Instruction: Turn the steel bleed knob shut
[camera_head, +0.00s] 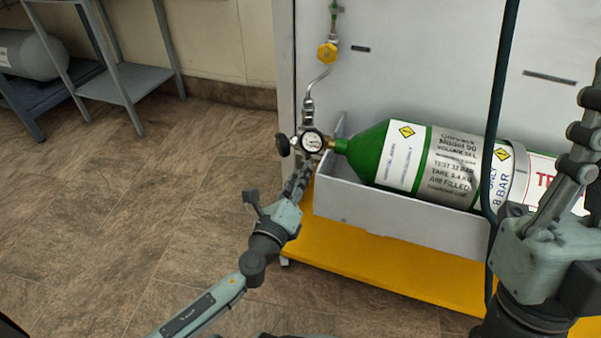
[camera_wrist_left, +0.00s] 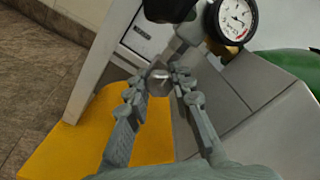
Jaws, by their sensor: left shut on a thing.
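The small steel bleed knob (camera_wrist_left: 159,83) shows between my left fingertips in the left wrist view, below the pressure gauge. My left gripper (camera_wrist_left: 160,84) is shut on it, with one finger on each side. In the head view my left gripper (camera_head: 301,174) reaches up to just below the gauge (camera_head: 312,141), and its fingers hide the knob there. My right gripper (camera_head: 592,125) is at the right edge of the head view, partly cut off, away from the knob; its opening is unclear.
A green cylinder (camera_head: 367,152) lies in a grey tray (camera_head: 390,221) above a yellow base (camera_head: 390,262). A black knob (camera_head: 282,145) sits left of the gauge, and a yellow valve handle (camera_head: 327,53) is above. A dark hose hangs at right.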

